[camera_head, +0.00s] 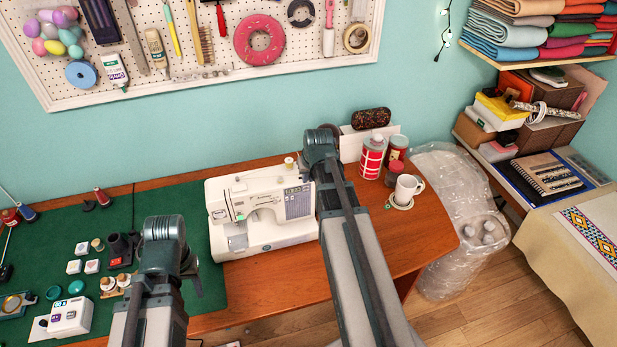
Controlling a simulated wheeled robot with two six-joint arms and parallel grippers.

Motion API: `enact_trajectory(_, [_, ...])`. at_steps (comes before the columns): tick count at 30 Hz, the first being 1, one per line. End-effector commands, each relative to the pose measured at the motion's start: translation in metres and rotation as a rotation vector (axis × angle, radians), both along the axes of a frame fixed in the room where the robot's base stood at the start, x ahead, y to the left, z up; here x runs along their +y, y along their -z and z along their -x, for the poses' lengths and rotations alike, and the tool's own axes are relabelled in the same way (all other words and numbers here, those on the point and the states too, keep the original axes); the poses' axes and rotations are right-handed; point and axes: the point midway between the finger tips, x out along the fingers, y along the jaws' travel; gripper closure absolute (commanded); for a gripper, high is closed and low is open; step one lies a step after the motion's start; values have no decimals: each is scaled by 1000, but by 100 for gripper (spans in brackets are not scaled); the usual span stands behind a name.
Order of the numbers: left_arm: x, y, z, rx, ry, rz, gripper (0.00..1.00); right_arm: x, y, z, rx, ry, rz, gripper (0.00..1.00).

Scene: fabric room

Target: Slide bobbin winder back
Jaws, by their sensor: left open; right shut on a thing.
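The white sewing machine (262,212) stands on the wooden table, right of the green mat. The bobbin winder (290,163) is a small cream knob on its top right end. My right gripper (302,167) is at the winder and shut on it. Its fingers are small here and mostly hidden by my own wrist, which also covers the machine's right end. My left gripper (192,272) is open, low over the green mat, to the left of the machine and apart from it.
A white mug (406,189), a red-and-white can (372,157) and jars stand right of my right arm. Spools, small white boxes and a white device (70,316) lie on the green mat (50,250). Bare wood (265,280) shows in front of the machine. A pegboard hangs behind.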

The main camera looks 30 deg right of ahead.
Motion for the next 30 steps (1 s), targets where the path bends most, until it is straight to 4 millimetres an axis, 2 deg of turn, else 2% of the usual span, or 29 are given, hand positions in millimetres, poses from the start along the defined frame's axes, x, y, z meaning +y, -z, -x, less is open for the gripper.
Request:
enact_trajectory(8, [0, 0, 0, 0, 0, 0, 50, 0, 0, 0, 0, 0, 0, 100])
enact_trajectory(13, [0, 0, 0, 0, 0, 0, 50, 13, 0, -3, 1, -2, 0, 100])
enact_trajectory(20, [0, 0, 0, 0, 0, 0, 50, 14, 0, -3, 0, -1, -3, 100])
enact_trajectory(21, [0, 0, 0, 0, 0, 0, 50, 14, 0, -3, 0, -1, -3, 82])
enact_trajectory(25, [0, 0, 0, 0, 0, 0, 50, 14, 0, -3, 0, -1, -3, 58])
enact_trajectory(30, [0, 0, 0, 0, 0, 0, 50, 13, 0, -3, 0, 0, -1, 57])
